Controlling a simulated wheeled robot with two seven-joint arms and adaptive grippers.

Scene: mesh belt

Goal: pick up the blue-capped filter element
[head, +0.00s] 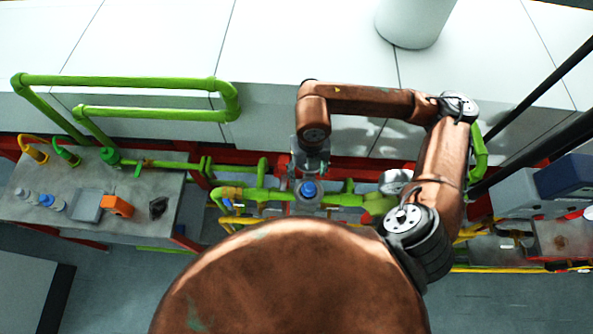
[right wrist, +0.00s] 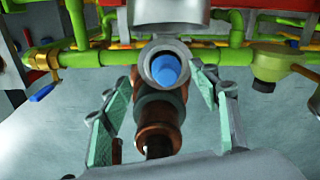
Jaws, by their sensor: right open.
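A blue cap (head: 308,188) shows at the middle of the head view, just below my right gripper (head: 309,170). In the right wrist view the blue piece (right wrist: 166,70) sits inside a pale round collar (right wrist: 150,65), with only its upper part showing. My right gripper (right wrist: 165,88) is open and empty, its two green-grey fingers left and right of the collar, apart from it. Another small blue-capped grey cylinder (head: 46,201) lies on the left table. My left gripper is not in view.
Grey and blue boxes (head: 520,190) stand at right.

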